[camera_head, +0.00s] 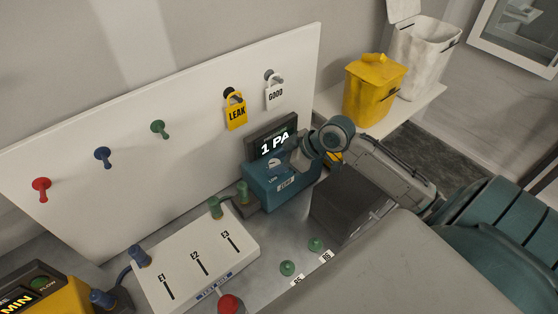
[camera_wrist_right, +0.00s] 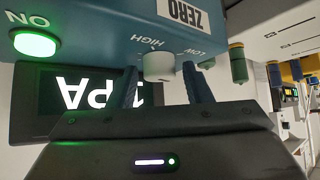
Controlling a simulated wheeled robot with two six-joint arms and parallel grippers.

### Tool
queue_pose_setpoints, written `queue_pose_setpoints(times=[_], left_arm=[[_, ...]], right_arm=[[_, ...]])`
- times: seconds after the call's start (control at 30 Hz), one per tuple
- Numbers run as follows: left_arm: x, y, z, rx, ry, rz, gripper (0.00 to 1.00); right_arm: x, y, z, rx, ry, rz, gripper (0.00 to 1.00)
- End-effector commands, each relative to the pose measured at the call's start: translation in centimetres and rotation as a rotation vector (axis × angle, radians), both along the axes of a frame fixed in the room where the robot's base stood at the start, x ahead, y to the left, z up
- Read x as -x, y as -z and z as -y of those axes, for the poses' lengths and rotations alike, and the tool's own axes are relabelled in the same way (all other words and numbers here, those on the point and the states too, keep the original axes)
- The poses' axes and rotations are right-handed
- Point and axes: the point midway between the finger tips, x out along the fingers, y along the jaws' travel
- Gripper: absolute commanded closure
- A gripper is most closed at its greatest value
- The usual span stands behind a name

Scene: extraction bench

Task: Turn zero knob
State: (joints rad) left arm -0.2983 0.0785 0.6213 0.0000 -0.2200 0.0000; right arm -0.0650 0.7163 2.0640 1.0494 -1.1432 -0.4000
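A blue gauge box (camera_head: 275,190) with a dark display (camera_head: 268,138) reading 1 PA stands before the white panel. In the right wrist view the box (camera_wrist_right: 100,25) appears upside down. It has a ZERO label (camera_wrist_right: 183,12), a white knob (camera_wrist_right: 158,66) near the words HIGH and LOW, and a lit green ON button (camera_wrist_right: 35,43). My right gripper (camera_head: 298,160) is at the box. In the wrist view its fingers (camera_wrist_right: 160,72) are apart, one on each side of the knob, with gaps visible. Another pale part (camera_wrist_right: 206,62) is partly hidden behind one fingertip. My left gripper is out of view.
A white valve box (camera_head: 200,260) with three slots stands left of the gauge. A dark box (camera_head: 345,205) stands right of it, below my right arm. LEAK (camera_head: 236,113) and GOOD (camera_head: 275,95) tags hang above. Two green pieces (camera_head: 315,244) are on the bench.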

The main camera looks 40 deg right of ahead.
Motion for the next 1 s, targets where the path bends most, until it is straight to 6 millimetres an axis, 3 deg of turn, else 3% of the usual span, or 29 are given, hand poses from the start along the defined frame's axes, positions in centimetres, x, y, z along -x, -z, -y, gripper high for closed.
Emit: queue_pose_setpoints(times=[0.03,0.17,0.2,0.6,0.97,1.0], left_arm=[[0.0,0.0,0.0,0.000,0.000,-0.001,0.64],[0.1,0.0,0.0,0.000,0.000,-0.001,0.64],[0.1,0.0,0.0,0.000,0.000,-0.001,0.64],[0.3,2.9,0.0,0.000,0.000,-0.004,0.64],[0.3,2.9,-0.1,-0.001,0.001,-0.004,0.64],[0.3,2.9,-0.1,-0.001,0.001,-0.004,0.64]], right_arm=[[0.0,0.0,0.0,0.000,0.000,0.000,0.66],[0.0,0.0,0.0,0.000,0.000,0.000,0.91],[0.0,0.0,0.0,0.000,0.000,0.000,0.93],[-0.3,0.4,0.2,0.001,-0.196,0.000,0.92],[-0.2,0.0,0.2,0.000,-0.234,-0.001,0.92],[-0.2,0.0,0.2,0.001,-0.233,-0.001,0.66]])
